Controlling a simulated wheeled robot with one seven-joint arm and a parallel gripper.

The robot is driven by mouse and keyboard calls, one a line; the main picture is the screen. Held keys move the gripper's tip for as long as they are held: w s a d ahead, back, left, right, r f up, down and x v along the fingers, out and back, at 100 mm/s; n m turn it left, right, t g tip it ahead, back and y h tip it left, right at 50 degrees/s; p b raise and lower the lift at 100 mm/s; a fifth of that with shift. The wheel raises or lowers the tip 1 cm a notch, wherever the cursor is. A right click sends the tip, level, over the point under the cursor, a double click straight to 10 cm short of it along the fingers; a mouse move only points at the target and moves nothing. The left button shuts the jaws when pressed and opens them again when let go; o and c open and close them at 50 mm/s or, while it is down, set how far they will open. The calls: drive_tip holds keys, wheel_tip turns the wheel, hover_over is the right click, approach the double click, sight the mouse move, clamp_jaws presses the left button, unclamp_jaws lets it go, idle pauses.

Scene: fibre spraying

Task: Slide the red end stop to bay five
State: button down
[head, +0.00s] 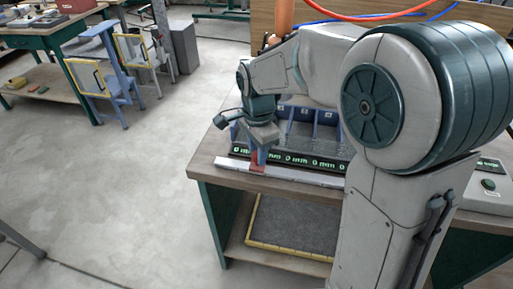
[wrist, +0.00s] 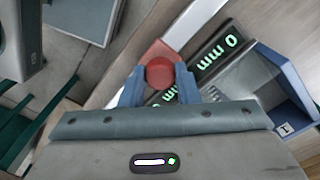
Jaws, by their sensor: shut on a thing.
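The red end stop (head: 257,161) sits on the pale rail (head: 300,177) along the bench's front edge, near the rail's left end. In the wrist view its round red knob (wrist: 160,71) is between my blue fingers. My gripper (head: 260,154) points down and is shut on the end stop; the fingers also show in the wrist view (wrist: 160,82). Behind the rail is a row of bays with blue dividers (head: 303,127) and green displays reading "0 mm" (head: 297,159). A bay label "1" (wrist: 284,128) shows in the wrist view. My arm hides the right-hand bays and rail.
The wooden bench (head: 215,158) has a lower shelf with a grey, yellow-edged mat (head: 290,228). A control box with a green button (head: 488,184) is at the right.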

drive_tip(key=c, duration=1.1)
unclamp_jaws()
drive_tip(key=shift+r, duration=0.1)
wheel_tip(320, 180, up, 14)
drive_tip(key=p, duration=0.1)
drive_tip(key=shift+a, duration=0.1)
